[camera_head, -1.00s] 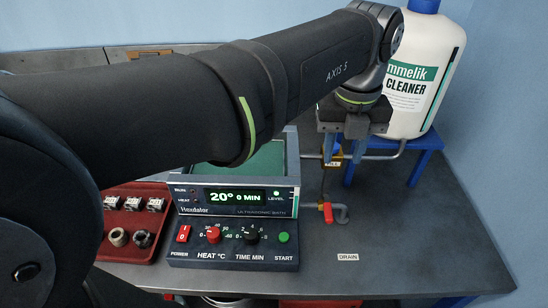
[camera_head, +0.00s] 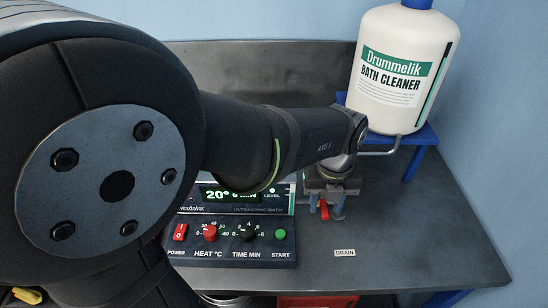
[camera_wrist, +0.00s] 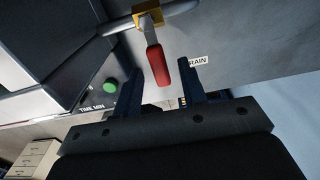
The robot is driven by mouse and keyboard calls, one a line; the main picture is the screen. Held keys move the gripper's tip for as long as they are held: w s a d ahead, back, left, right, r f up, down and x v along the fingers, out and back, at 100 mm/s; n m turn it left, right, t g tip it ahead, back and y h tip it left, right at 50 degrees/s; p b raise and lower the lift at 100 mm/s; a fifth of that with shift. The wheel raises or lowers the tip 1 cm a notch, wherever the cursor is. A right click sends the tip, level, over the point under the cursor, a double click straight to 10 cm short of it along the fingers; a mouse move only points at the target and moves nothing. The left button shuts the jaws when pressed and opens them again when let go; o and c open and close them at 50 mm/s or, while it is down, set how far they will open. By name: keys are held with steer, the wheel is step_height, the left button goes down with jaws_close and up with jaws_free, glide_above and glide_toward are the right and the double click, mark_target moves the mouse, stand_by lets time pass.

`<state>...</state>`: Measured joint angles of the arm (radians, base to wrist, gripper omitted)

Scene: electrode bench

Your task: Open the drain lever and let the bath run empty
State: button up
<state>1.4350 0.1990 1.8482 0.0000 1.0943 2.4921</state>
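The drain lever (camera_head: 323,210) is a red handle low at the right of the ultrasonic bath (camera_head: 262,209). In the wrist view the red lever (camera_wrist: 158,66) hangs from a brass valve (camera_wrist: 148,18) on a grey pipe. My gripper (camera_head: 327,208) is over the valve in the head view and hides much of it. In the wrist view my gripper (camera_wrist: 159,62) is open, with one finger on each side of the lever and a gap to both. I cannot tell how deep the lever sits between them. The display reads 20° and 0 MIN. My arm hides the basin.
The white cleaner bottle (camera_head: 400,75) stands on a blue stand (camera_head: 424,135) behind the valve. A DRAIN label (camera_head: 344,253) lies on the bench. The control box (camera_head: 245,250) with knobs is left of the lever. The bench's front right is clear.

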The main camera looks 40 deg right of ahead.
steer(key=shift+f, duration=0.15)
jaws_close()
steer(key=shift+s, duration=0.1)
steer(key=d+n, duration=0.6)
steer(key=n, duration=0.9)
steer(key=shift+s, duration=0.3)
steer(key=shift+d, duration=0.1)
stand_by(0.4)
